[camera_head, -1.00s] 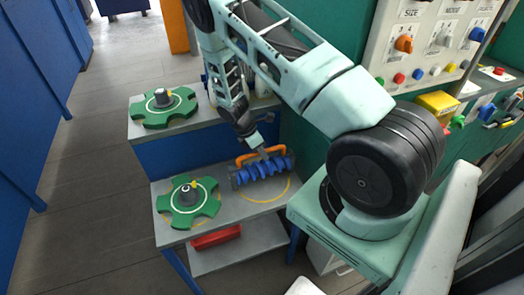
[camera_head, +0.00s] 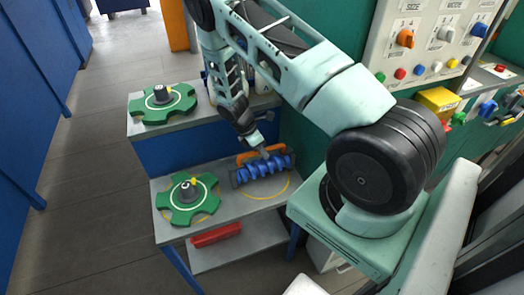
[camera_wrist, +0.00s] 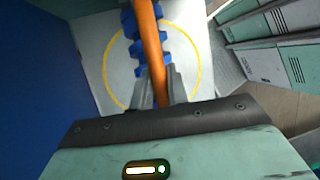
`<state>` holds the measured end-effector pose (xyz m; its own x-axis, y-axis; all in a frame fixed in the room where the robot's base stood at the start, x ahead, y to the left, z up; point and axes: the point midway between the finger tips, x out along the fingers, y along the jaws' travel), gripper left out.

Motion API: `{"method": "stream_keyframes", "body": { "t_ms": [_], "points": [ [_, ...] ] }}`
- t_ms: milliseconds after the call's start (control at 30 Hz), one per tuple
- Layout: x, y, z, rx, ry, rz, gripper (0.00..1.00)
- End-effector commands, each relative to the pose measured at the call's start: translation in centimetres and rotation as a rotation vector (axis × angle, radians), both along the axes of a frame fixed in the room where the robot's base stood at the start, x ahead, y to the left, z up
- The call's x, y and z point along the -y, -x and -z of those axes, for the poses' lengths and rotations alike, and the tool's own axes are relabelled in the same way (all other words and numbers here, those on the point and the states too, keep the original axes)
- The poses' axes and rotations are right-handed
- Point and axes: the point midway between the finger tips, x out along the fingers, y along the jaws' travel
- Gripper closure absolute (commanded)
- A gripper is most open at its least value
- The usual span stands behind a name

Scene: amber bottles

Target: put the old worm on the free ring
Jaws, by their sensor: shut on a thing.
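The worm (camera_head: 263,168) is a blue ribbed screw with an orange handle (camera_wrist: 152,45) and grey end pieces. My gripper (camera_head: 263,153) is shut on the orange handle, with the blue worm behind it in the wrist view (camera_wrist: 135,30). The worm appears over a yellow ring (camera_head: 268,198) marked on the grey bench; the ring also shows in the wrist view (camera_wrist: 198,70), around the worm. Whether the worm touches the bench or hangs just above it, I cannot tell. No other object shows inside this ring.
A green knobbed wheel (camera_head: 200,204) stands left on the same bench, over another yellow ring. A second green wheel (camera_head: 175,108) is on the higher bench behind. A red box (camera_head: 216,235) lies on the shelf below. A control panel (camera_head: 437,40) is at right.

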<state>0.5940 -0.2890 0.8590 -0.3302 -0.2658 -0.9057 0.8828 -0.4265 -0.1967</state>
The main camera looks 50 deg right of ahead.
Motion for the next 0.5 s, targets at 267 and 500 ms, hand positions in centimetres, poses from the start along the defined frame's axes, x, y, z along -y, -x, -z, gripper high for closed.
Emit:
{"method": "stream_keyframes", "body": {
  "t_ms": [267, 500],
  "points": [
    [0.06, -0.03, 0.29, 0.001, 0.002, 0.0, 1.0],
    [0.04, -0.03, 0.34, 0.001, 0.001, 0.001, 0.58]
  ]
}}
